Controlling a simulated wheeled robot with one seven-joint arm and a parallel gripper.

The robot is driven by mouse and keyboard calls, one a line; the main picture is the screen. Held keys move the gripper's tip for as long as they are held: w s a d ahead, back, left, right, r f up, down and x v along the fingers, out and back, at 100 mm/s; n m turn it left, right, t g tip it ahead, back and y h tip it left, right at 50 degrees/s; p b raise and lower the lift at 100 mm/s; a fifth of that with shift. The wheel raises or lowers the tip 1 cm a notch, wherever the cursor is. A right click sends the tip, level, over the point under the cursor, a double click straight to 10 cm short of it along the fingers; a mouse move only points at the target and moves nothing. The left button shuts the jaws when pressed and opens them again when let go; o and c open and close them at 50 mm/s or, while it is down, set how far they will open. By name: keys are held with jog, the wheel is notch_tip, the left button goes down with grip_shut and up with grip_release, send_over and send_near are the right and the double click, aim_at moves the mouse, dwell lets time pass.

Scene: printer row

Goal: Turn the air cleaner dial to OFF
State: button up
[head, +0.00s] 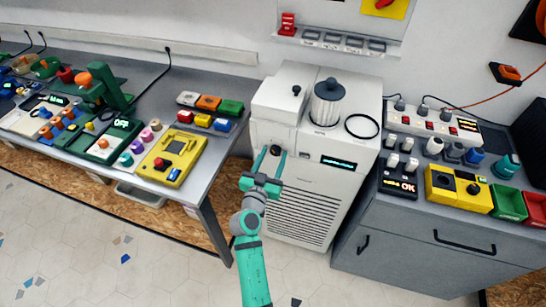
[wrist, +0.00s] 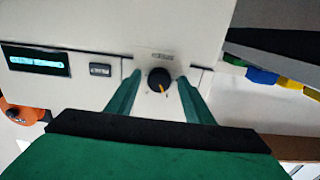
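The white air cleaner (head: 305,165) stands between the two benches, in the middle of the head view. The dial also shows small in the head view (head: 276,150). The label beside the dial is too small to read. My gripper (wrist: 159,84) is open, with one teal finger on each side of the dial and a visible gap to it. In the head view my gripper (head: 271,160) is in front of the panel.
A lit display (head: 339,162) is on the same panel. A clear canister with a dark lid (head: 328,100) sits on top of the cleaner. The left bench (head: 150,88) and the grey right cabinet (head: 430,245) carry many devices. The floor in front is clear.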

jog(key=c, duration=1)
jog(key=shift+n, duration=0.3)
jog(key=n, duration=0.5)
jog(key=shift+n, duration=0.3)
jog(key=n, duration=0.5)
jog(key=shift+d+n, duration=0.1)
jog(key=shift+n, duration=0.2)
jog(key=shift+s, duration=0.1)
jog(key=o, duration=1)
jog(key=shift+o, duration=0.2)
